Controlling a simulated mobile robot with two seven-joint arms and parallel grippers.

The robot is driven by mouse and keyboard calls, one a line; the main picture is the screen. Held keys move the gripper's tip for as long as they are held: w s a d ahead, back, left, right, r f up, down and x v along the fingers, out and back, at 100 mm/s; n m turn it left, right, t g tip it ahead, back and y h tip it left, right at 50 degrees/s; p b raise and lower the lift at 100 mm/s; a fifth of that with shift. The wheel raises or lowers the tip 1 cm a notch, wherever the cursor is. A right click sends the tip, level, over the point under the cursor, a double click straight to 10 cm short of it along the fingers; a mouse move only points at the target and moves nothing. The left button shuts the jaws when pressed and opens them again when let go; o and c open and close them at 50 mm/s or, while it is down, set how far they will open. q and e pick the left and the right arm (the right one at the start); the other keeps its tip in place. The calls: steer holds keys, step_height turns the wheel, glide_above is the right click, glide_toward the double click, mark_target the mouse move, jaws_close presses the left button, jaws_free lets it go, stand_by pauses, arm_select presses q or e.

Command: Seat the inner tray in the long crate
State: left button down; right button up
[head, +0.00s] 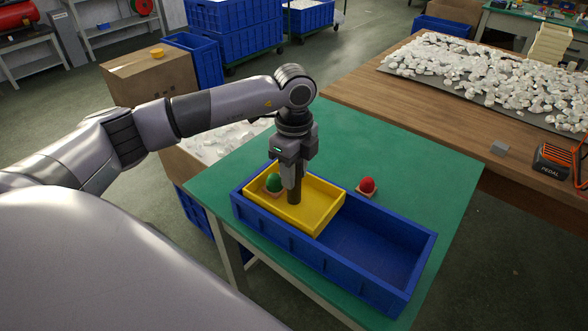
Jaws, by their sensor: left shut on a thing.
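The yellow inner tray (322,195) is at the left end of the long blue crate (345,285), within its walls as seen from above. The tray looks about level; I cannot tell whether its underside touches the crate floor. The crate's right part is empty. My left gripper (293,190) points straight down over the middle of the tray, shut on a dark upright post that appears to be the tray's handle; the fingers partly hide it. A green knob (274,182) on a small wooden base shows at the tray's left side. My right gripper is not in view.
The crate stands on a green table (420,165). A red knob (367,185) on a small wooden base stands just behind the crate. A wooden bench (360,90) with many white pieces and a pedal box (554,162) is behind right. The table's back is clear.

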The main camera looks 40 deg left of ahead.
arm_select(q)
steer(key=shift+f+b, duration=1.6)
steer(key=shift+f, duration=1.05)
steer(key=shift+r, duration=0.15)
steer(key=shift+r+p, duration=2.1)
steer(key=shift+r, duration=0.5)
steer(key=shift+w, duration=0.1)
steer(key=shift+f, duration=0.3)
